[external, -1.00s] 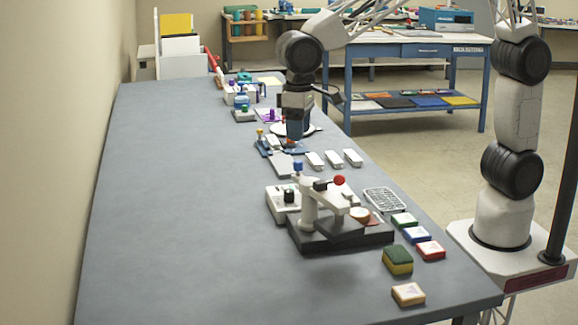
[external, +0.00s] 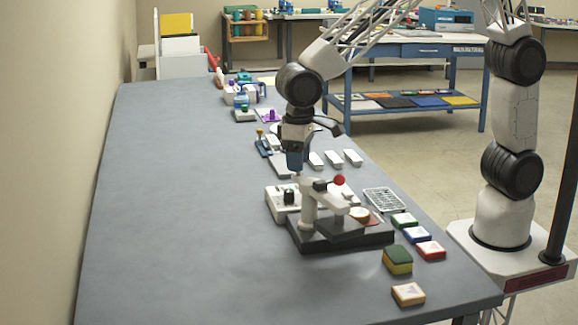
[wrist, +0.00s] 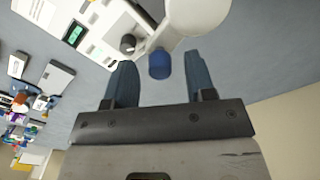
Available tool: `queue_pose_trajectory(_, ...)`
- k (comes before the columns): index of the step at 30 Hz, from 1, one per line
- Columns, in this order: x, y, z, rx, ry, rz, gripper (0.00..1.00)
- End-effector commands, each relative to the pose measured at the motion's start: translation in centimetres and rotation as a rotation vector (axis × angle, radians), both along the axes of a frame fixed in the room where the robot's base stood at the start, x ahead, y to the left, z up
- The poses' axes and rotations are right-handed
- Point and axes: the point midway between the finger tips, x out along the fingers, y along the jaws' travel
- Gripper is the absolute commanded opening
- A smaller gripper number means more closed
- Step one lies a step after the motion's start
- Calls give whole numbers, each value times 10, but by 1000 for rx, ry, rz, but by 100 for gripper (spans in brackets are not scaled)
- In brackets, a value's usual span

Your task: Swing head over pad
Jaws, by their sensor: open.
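The press (external: 310,209) stands on the bench with a dark base, a white post and a swing arm. Its head (external: 359,213) is a pale disc on the right end of the arm, close above a reddish round pad (external: 372,219); contact cannot be told. A red knob (external: 339,180) tops the arm. A blue knob (wrist: 159,65) shows between the fingertips in the wrist view, at the end of a white part of the press. My gripper (wrist: 158,68) is open around or just above this knob. In the external view, my gripper (external: 296,168) hides the blue knob.
A white control box (external: 282,203) with a black knob sits left of the press. A wire rack (external: 384,200), several coloured stamp blocks (external: 417,235) and a green-yellow sponge (external: 398,260) lie to the right. The bench's left side is clear.

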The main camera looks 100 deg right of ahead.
Motion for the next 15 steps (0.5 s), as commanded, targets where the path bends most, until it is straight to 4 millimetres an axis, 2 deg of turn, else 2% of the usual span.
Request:
queue_pose_trajectory(10, 0, 0, -2, 0, 0, 0, 49)
queue_pose_trajectory(15, 0, 0, -2, 0, 0, 0, 23)
